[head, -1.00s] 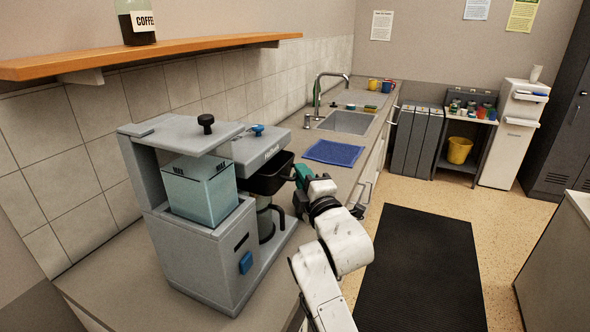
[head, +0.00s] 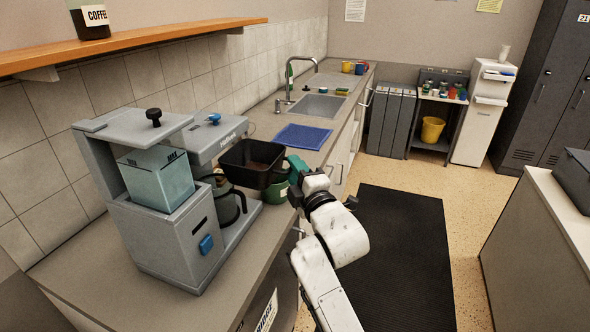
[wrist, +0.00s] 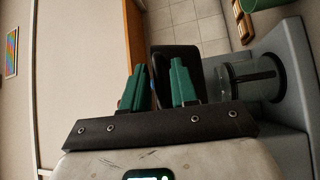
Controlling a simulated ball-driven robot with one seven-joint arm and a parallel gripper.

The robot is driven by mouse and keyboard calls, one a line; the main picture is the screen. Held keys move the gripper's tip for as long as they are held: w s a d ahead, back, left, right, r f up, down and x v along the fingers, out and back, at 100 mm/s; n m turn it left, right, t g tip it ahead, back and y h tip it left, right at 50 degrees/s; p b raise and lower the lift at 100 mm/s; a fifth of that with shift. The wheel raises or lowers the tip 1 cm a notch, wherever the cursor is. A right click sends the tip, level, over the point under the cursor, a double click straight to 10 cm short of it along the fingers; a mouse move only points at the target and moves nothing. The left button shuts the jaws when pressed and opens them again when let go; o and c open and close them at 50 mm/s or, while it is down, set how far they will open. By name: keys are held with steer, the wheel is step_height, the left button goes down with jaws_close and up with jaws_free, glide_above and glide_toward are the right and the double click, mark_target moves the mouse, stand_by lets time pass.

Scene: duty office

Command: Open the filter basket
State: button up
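The filter basket (head: 245,175) is a black tub swung out from the front of the grey coffee maker (head: 165,235). Brown contents show inside it. My gripper (head: 297,168), with green fingers, is at the basket's right side, close to or touching it. In the wrist view, the fingers of my gripper (wrist: 160,75) stand apart with a gap between the tips. The dark basket (wrist: 193,60) shows behind and between them. Whether a part of the basket sits in the gap is hard to tell. The glass carafe (head: 228,208) stands in the machine below.
A blue mat (head: 304,137) and the sink (head: 320,105) lie farther back. A wooden shelf (head: 140,40) runs along the wall. The floor around the dark mat (head: 390,250) is clear.

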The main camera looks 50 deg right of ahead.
steer(key=shift+o, duration=0.6)
steer(key=b+v, duration=0.2)
steer(key=v, duration=0.8)
steer(key=shift+s+a+b, duration=0.2)
steer(key=shift+s+b, duration=0.15)
steer(key=s+a+f+m+g+y, duration=0.2)
steer(key=f+m+g, duration=0.15)
steer(key=f, duration=0.55)
steer(key=s+a+f+m+g+y, duration=0.2)
steer(key=f+m+g, duration=0.15)
steer(key=f, duration=0.45)
steer(key=s+a+f+m+g+y, duration=0.2)
steer(key=s+a+f+g, duration=0.2)
steer(key=s+f, duration=0.3)
steer(key=s+a+f+m+g+y, duration=0.2)
steer(key=s+a+f+m+g, duration=0.1)
steer(key=s+a+f+g, duration=0.2)
steer(key=s+f, duration=0.2)
steer(key=s, duration=0.2)
steer(key=shift+s+a+g, duration=0.25)
steer(key=shift+a+g, duration=0.05)
steer(key=shift+a, duration=0.1)
